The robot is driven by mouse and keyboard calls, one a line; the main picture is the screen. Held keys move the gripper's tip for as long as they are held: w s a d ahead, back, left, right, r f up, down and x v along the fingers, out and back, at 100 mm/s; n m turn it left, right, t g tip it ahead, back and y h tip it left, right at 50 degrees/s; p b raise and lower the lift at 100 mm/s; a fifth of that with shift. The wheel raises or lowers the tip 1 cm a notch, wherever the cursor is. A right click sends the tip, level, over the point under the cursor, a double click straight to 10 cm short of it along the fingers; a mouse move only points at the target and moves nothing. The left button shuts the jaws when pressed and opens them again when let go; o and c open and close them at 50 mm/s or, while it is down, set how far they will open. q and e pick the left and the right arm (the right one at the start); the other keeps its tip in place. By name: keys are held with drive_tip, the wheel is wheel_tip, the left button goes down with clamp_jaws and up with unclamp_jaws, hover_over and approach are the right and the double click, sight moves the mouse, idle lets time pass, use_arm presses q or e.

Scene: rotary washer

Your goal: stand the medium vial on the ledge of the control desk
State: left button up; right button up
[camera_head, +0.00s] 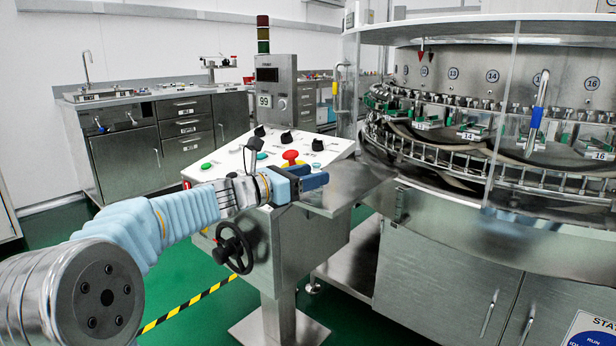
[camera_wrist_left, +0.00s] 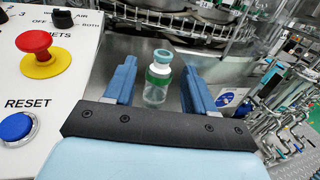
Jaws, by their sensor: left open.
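The medium vial (camera_wrist_left: 158,78) is clear glass with a green band and a pale teal cap. In the left wrist view it appears upright against the bare metal of the ledge (camera_wrist_left: 120,44), between my two blue fingers, with gaps on both sides. My left gripper (camera_head: 316,182) is open over the ledge (camera_head: 352,186) at the right side of the control desk (camera_head: 225,168). It also shows in the left wrist view (camera_wrist_left: 162,80). My right gripper is out of view.
A red stop button (camera_head: 291,156) and several black knobs stand up from the desk panel beside my gripper. A handwheel (camera_head: 233,247) sits on the desk's front. The rotary washer (camera_head: 450,150) with its clear guard is at the right.

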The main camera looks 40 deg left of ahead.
use_arm(q)
drive_tip(key=v, duration=1.2)
drive_tip(key=w+d+f+m+g, duration=0.2)
drive_tip(key=d+f+m+g, duration=0.1)
drive_tip(key=f, duration=0.9)
drive_tip(key=w+d+f+m+g, duration=0.15)
drive_tip(key=d+f+g, duration=0.25)
drive_tip(key=f, duration=0.8)
drive_tip(key=w+d+f+m+g, duration=0.1)
drive_tip(key=d+f+m+g, duration=0.25)
drive_tip(key=f, duration=0.95)
drive_tip(key=s+d+f+m+g, duration=0.2)
drive_tip(key=s+d+f+m, duration=0.5)
drive_tip(key=d+f+m, duration=0.3)
drive_tip(key=s+d+f+m+g+y, duration=0.1)
drive_tip(key=s+d+f+m+g, duration=0.2)
drive_tip(key=s+d+f+m, duration=0.5)
drive_tip(key=d+f+m, duration=0.3)
drive_tip(key=f+m, duration=0.1)
drive_tip(key=f, duration=0.1)
drive_tip(key=shift+s+f+m+g, duration=0.15)
drive_tip(key=shift+f+m+g, duration=0.15)
drive_tip(key=shift+f+g, duration=0.05)
drive_tip(key=shift+c, duration=0.4)
